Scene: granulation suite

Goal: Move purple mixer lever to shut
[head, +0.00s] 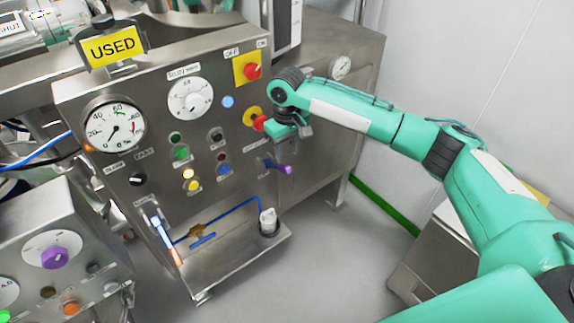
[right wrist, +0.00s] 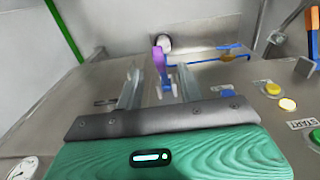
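The purple mixer lever (head: 288,169) sticks out from the lower right of the steel control panel, its purple tip pointing right in the head view. In the right wrist view the lever (right wrist: 160,58) appears ahead, between the lines of the two fingers. My right gripper (head: 292,132) is above the lever in the head view, beside the red and yellow button. In the right wrist view its fingers (right wrist: 158,75) are apart with nothing gripped; whether they reach around the lever is hard to tell. My left gripper is not in view.
A red and yellow button (head: 256,119) sits close to the right gripper. Below the lever are a blue tube, a small white-capped container (head: 268,221) and a blue-handled valve (head: 202,239). A second panel with a purple knob (head: 54,257) stands at lower left.

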